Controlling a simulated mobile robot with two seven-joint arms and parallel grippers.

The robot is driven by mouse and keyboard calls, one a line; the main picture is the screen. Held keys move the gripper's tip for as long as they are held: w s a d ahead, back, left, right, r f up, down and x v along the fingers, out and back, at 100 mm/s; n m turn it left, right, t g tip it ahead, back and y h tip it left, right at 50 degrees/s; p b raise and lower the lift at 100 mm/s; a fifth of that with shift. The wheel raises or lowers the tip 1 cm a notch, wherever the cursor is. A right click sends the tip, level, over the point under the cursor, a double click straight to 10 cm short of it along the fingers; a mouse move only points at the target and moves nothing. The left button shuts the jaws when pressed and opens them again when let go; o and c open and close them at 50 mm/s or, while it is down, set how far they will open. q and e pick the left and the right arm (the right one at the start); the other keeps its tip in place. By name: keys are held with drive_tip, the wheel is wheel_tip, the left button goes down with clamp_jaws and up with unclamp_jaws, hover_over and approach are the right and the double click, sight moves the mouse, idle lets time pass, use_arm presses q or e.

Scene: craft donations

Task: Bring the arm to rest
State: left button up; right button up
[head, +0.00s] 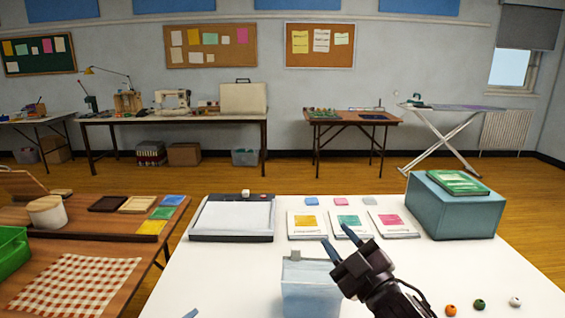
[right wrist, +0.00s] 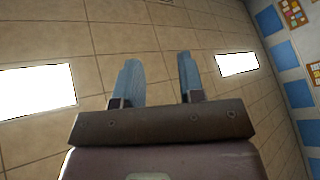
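My right gripper (head: 341,243) is held above the white table, in front of the cards, with its two blue fingers pointing up and away. In the right wrist view its fingers (right wrist: 158,80) stand apart with nothing between them, against a tiled ceiling. Of my left gripper, only what looks like a blue fingertip (head: 190,313) shows at the bottom edge of the head view; the rest is out of frame.
The white table (head: 230,270) holds a translucent bin (head: 305,290) beside my right gripper, a flat white-topped device (head: 232,217), three cards (head: 350,224), a blue box (head: 452,211) and beads (head: 480,303). A wooden table (head: 120,250) stands left.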

drive_tip(key=s+d+f+m+g+h+p, duration=0.15)
drive_tip(key=s+d+f+m+h, duration=0.3)
drive_tip(key=f, duration=0.45)
drive_tip(key=s+d+f+m+g+h, duration=0.2)
drive_tip(key=s+d+f+m+h, duration=0.15)
drive_tip(key=s+d+f, duration=0.45)
use_arm(q)
drive_tip(key=s+a+f+n+g+y, duration=0.1)
drive_tip(key=s+a+f+n+y, duration=0.1)
drive_tip(key=s, duration=0.6)
drive_tip(key=s+a+f+n+g+y+p, duration=0.1)
drive_tip(key=s+a+f+n+y, duration=0.1)
drive_tip(key=s+a+f+n, duration=0.3)
drive_tip(key=s+a+f+n+g+y+p, duration=0.1)
drive_tip(key=s+a+f+n+y, duration=0.2)
drive_tip(key=s, duration=0.9)
drive_tip(key=shift+s+a+f+n+g, duration=0.15)
drive_tip(key=shift+a+f+n+g, duration=0.2)
drive_tip(key=shift+a+f, duration=0.55)
use_arm(e)
drive_tip(key=s+d+f+m+g+h, duration=0.1)
drive_tip(key=s+d+f+m+g, duration=0.1)
drive_tip(key=s+f, duration=0.5)
drive_tip(key=s+d+f+m+g+h, duration=0.1)
drive_tip(key=s+d+f+m+g, duration=0.1)
drive_tip(key=s+f, duration=0.5)
drive_tip(key=s, duration=0.4)
drive_tip(key=shift+s+f+m, duration=0.15)
drive_tip(key=shift+m, duration=0.15)
